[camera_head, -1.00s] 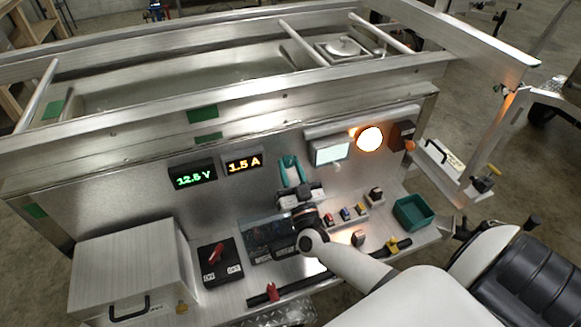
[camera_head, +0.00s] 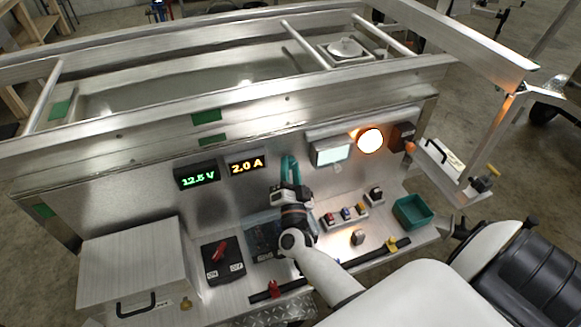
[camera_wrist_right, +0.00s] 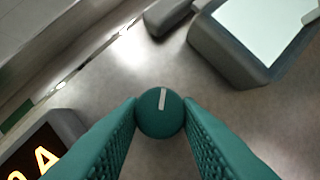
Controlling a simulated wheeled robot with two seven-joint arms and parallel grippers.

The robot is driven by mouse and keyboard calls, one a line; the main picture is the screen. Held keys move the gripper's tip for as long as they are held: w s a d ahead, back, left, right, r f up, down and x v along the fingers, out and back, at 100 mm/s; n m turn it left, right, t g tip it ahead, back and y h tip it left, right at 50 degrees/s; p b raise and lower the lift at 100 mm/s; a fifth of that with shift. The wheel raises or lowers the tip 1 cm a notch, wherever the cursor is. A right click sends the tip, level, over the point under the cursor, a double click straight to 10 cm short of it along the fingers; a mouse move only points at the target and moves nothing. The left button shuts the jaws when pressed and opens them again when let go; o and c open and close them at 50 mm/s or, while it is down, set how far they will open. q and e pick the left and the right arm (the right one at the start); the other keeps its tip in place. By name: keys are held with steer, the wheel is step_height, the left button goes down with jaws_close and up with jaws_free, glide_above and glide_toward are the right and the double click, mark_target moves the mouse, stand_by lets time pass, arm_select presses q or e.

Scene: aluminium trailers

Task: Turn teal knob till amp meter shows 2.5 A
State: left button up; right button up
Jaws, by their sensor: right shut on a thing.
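The teal knob (camera_wrist_right: 160,113) is round with a pale pointer line, seen from the front in the right wrist view. The line points nearly straight up there, leaning slightly right. My right gripper (camera_wrist_right: 160,118) has its teal fingers on both sides of the knob and is shut on it. In the head view my right gripper (camera_head: 289,168) reaches up to the panel and hides the knob. The amp meter (camera_head: 246,165) reads 2.0 A in orange digits; part of it shows in the right wrist view (camera_wrist_right: 40,158). My left gripper is not in view.
The volt meter (camera_head: 197,177) reads 12.5 V in green. A lit white screen (camera_head: 331,152) and a glowing orange lamp (camera_head: 369,141) are right of the knob. Below are a red switch (camera_head: 219,251), several small coloured switches (camera_head: 346,213) and a teal bin (camera_head: 412,211).

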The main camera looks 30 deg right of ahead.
stand_by(0.3)
steer(key=o, duration=1)
steer(key=shift+c, duration=0.2)
steer(key=shift+s+a+f, duration=0.2)
steer(key=shift+s, duration=0.2)
steer(key=b+v, duration=0.2)
steer(key=v, duration=0.9)
steer(key=shift+b, duration=0.35)
steer(key=shift+a+r, duration=0.1)
